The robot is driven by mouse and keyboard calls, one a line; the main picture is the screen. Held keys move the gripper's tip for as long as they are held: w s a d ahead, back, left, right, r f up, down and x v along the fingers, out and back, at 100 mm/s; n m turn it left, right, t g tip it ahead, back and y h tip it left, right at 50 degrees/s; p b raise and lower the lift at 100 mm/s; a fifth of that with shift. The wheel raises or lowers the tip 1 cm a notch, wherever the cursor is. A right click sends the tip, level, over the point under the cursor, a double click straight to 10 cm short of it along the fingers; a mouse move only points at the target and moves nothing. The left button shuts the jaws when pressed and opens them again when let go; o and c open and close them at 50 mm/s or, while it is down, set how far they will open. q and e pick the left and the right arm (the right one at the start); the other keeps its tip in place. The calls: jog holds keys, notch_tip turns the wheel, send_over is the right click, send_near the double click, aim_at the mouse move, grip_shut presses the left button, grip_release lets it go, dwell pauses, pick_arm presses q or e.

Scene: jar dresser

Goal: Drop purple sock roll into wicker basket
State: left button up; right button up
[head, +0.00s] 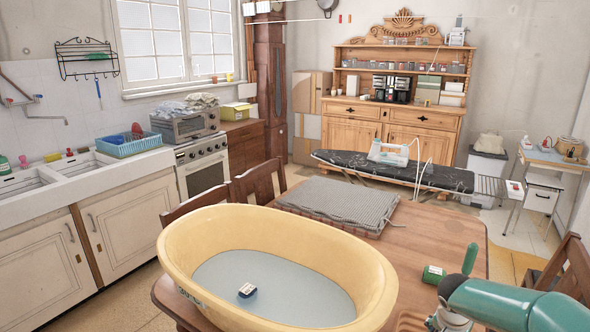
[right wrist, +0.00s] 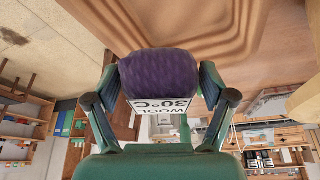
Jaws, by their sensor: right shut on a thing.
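The purple sock roll (right wrist: 158,72) with a white label reading "WOOL 30°C" is in the right wrist view. My right gripper (right wrist: 159,84) is shut on it, one finger on each side. In the head view my teal right arm comes in at the lower right, above the table; the purple roll cannot be made out there. A tan, woven-looking edge (head: 411,321) shows at the bottom of the head view, mostly cut off; I cannot tell whether it is the wicker basket. My left gripper is not in view.
A yellow tub (head: 180,262) stands on the wooden table (head: 440,234), with a small dark blue labelled thing (head: 247,290) inside. A green labelled thing (head: 433,273) lies right of the tub. A folded grey cloth (head: 340,203) lies behind. A blue basket (head: 128,147) is on the counter.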

jog(key=shift+f, duration=1.45)
jog(key=o, duration=1)
jog(key=v, duration=1.2)
jog(key=shift+f, duration=0.1)
